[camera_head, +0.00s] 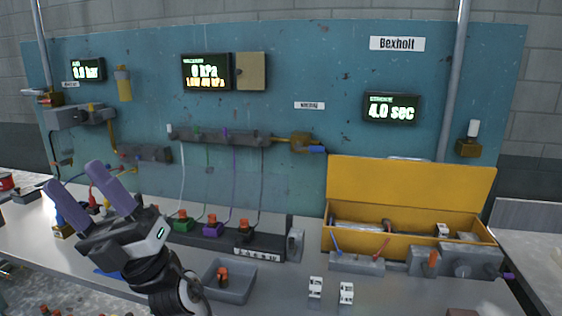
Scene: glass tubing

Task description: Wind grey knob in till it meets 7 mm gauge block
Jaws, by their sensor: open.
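My gripper (78,182) is at the left above the bench, its two purple-grey fingers apart and pointing up and left. I see nothing between the fingers. I cannot pick out the grey knob with certainty; the grey metal unit (470,262) at the right front has small fittings too small to read. Two small white blocks (315,287) (346,292) with dark marks stand at the front of the bench. I cannot tell whether either is the 7 mm gauge block. My gripper is far to the left of both the blocks and the grey unit.
An open yellow box (410,183) stands at the back right. A grey tray (230,280) holds an orange-topped piece. A dark rack (228,236) carries coloured caps and thin lines. The blue panel (300,60) bears displays and closes off the back. Bench around the white blocks is clear.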

